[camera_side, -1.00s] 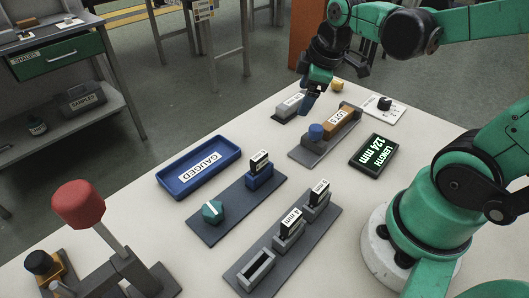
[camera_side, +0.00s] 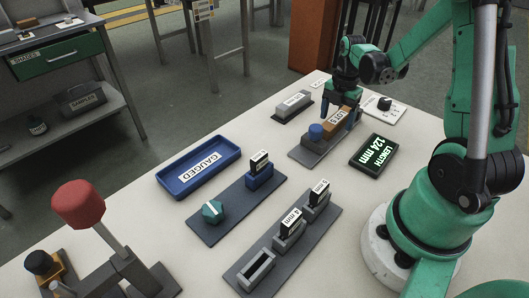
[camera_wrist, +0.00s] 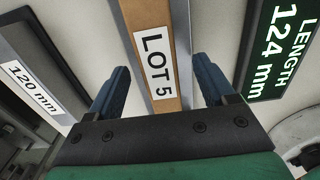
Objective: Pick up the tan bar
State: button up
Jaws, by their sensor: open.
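The tan bar (camera_side: 338,120) with a LOT 5 label lies in a grey gauge fixture (camera_side: 306,155) with a blue knob (camera_side: 316,131) at its near end. My gripper (camera_side: 344,103) is over the bar's far part. In the wrist view the bar (camera_wrist: 150,18) runs between the open blue fingers of my gripper (camera_wrist: 160,82), with a gap on each side. The far end of the bar is partly hidden by my gripper in the side view. I cannot tell exactly how far the fingertips are above it.
A display (camera_side: 373,153) reading LENGTH 124 mm sits right of the fixture. A grey block (camera_side: 293,106), labelled 120 mm in the wrist view (camera_wrist: 35,88), lies to its left.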

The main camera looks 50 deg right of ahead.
jog(key=shift+f, duration=0.45)
grip_shut()
jog(key=shift+r, duration=0.1)
